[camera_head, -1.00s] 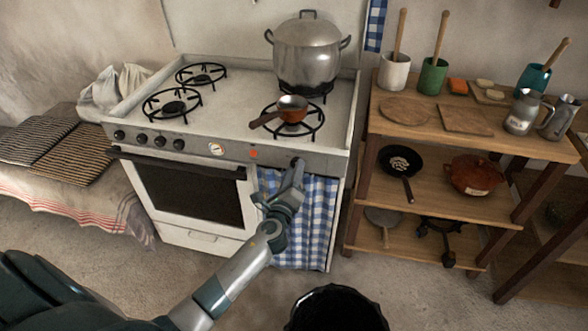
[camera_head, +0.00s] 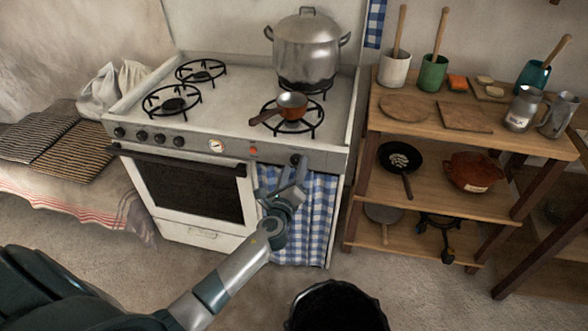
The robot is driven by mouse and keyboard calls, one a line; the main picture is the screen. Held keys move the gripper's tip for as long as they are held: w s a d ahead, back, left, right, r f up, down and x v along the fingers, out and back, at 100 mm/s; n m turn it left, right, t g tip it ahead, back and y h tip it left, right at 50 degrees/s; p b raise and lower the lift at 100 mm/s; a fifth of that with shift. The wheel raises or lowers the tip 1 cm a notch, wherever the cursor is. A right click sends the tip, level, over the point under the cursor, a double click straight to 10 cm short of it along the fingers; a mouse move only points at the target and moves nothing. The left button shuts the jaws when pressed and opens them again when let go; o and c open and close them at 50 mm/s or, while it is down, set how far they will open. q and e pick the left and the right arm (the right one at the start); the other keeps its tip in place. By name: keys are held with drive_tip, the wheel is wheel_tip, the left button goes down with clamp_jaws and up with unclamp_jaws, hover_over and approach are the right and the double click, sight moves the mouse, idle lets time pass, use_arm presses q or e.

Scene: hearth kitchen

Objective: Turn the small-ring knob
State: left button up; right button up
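The white stove has a front panel (camera_head: 232,147) with several dark knobs (camera_head: 160,139) at its left. A single dark knob (camera_head: 295,159) sits at the panel's right, beside a small orange-red light. I cannot read which knob is marked for the small ring. My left gripper (camera_head: 294,171) is just below and in front of the right-hand knob. Its two fingers are spread, with a gap between them, and they hold nothing that I can see. The knob shows above the fingertips; I cannot tell whether they touch it. My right gripper is out of view.
A small copper pan (camera_head: 291,107) stands on the front right burner, its handle pointing left. A large steel pot (camera_head: 306,50) stands behind it. A blue checked curtain (camera_head: 315,215) hangs below the panel. A wooden shelf (camera_head: 395,206) stands at the right.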

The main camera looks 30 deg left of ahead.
use_arm(q)
drive_tip(key=shift+s+d, duration=0.15)
drive_tip(key=shift+s, duration=0.55)
drive_tip(key=b+v, duration=0.2)
drive_tip(key=v, duration=1.4)
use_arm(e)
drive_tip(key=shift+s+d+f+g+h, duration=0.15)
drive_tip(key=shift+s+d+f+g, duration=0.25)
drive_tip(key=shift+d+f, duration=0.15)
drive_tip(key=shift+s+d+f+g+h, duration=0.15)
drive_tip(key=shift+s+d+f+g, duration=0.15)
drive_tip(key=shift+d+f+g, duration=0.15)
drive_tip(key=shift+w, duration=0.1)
use_arm(q)
drive_tip(key=shift+d, duration=0.1)
